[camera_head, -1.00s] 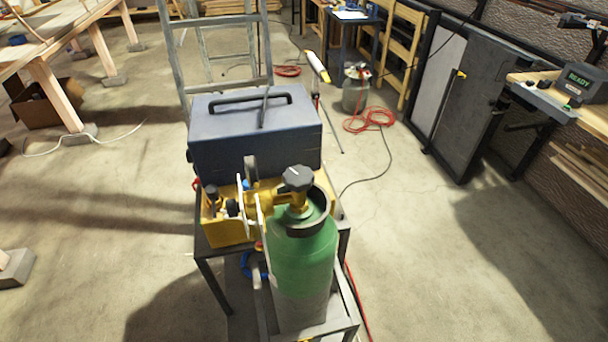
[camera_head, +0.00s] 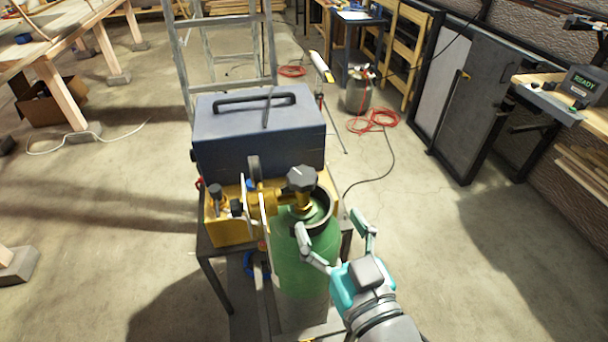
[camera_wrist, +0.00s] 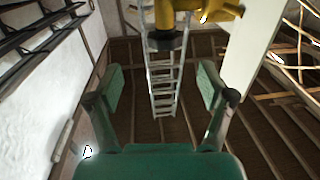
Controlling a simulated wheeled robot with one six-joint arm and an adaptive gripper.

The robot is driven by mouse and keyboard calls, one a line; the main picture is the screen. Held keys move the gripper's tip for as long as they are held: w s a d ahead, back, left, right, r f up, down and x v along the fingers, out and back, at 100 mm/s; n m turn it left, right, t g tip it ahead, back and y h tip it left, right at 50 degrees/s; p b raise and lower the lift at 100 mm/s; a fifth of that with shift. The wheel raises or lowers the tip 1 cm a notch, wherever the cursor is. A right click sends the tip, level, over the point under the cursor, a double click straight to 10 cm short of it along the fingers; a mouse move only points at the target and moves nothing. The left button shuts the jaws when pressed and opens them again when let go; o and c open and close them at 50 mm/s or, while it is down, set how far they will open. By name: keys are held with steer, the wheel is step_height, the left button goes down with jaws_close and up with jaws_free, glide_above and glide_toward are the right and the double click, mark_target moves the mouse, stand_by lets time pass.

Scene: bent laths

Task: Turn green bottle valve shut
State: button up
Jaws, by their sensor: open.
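The green bottle (camera_head: 290,262) stands upright on a dark cart, with a dark collar around its top. Its valve has a black lobed knob (camera_head: 301,178) with a pale mark, above a brass-yellow body (camera_head: 268,199). My gripper (camera_head: 329,222) is open and empty, to the right of the bottle's upper part and lower than the knob in the picture. One finger overlaps the bottle's shoulder; I cannot tell if it touches. In the wrist view, both fingers are spread, and a yellow fitting (camera_wrist: 195,8) with a black part (camera_wrist: 166,40) shows beyond them at the top.
A blue-grey case (camera_head: 258,135) with a black handle stands behind the bottle on the cart (camera_head: 217,283). A yellow box (camera_head: 230,229) is left of the valve. A ladder (camera_head: 180,60) stands behind.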

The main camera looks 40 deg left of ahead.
mark_target(308, 187)
steer(key=x, duration=1.1)
steer(key=shift+s+a+r, duration=0.25)
steer(key=shift+r, duration=0.1)
steer(key=shift+c, duration=0.3)
steer(key=c, duration=1.1)
